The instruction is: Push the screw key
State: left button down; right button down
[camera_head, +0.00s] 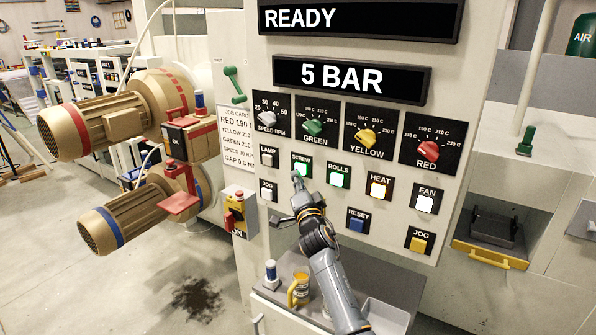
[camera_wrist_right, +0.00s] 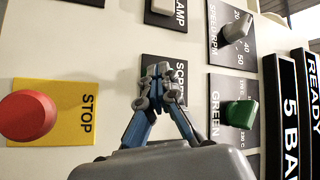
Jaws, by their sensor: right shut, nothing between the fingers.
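The screw key (camera_head: 301,168) is a lit, pale green square button on a black plate marked SCREW, on the upright panel in the head view. My right gripper (camera_head: 296,177) is shut and empty, its fingertips just below and in front of the key. In the right wrist view the shut fingertips (camera_wrist_right: 159,74) cover the key, and only part of its black SCREW plate (camera_wrist_right: 178,62) shows. I cannot tell whether the fingertips touch the key. My left gripper is not in view.
The green knob (camera_head: 313,127) sits above. A red stop button (camera_wrist_right: 27,115) shows in the wrist view. A shelf with a yellow mug (camera_head: 299,290) lies below.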

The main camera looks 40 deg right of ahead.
jog(key=shift+s+a, duration=0.25)
jog(key=shift+a, duration=0.2)
jog(key=shift+s+a, duration=0.4)
jog(key=shift+a, duration=0.5)
jog(key=shift+s+a, duration=0.35)
jog(key=shift+a, duration=0.6)
jog(key=shift+s+a, duration=0.4)
jog(key=shift+a, duration=0.5)
